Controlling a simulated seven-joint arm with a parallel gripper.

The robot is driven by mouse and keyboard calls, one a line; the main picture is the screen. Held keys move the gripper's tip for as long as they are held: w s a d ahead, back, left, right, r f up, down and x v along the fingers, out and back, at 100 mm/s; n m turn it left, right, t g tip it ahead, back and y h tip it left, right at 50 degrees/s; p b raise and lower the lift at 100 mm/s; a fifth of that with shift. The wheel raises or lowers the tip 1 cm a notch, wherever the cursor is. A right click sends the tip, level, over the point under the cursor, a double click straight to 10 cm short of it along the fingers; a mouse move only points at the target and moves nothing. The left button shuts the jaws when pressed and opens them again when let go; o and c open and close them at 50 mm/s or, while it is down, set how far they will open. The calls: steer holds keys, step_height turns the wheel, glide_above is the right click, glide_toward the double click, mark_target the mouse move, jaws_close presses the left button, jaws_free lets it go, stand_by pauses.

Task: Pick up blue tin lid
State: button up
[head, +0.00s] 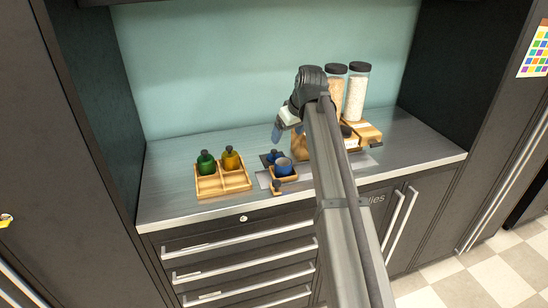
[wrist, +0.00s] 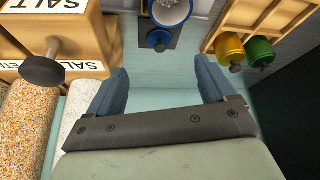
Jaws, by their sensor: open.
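A small blue lid with a round knob (wrist: 160,40) lies on a dark square plate (wrist: 152,28) in the wrist view. The lid also shows in the head view (head: 274,155), behind and left of a blue cup (head: 284,166). The cup's rim and pale inside show at the top of the wrist view (wrist: 172,10). My gripper (wrist: 162,76) is open and empty, with the lid beyond its fingertips and roughly between them in the picture. In the head view, the blue fingers of my gripper (head: 277,132) hang above the counter, apart from the lid.
A salt-labelled wooden box (wrist: 60,35) and tall filled jars (head: 356,92) are on the other side. The counter's left end is clear.

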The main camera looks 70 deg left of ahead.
mark_target(275, 157)
steer(key=shift+m, duration=0.6)
steer(key=x, duration=0.9)
steer(key=a+x, duration=0.1)
steer(key=x, duration=0.4)
steer(key=shift+a+r, duration=0.1)
steer(key=shift+a, duration=0.1)
steer(key=shift+c, duration=0.3)
steer(key=c, duration=1.1)
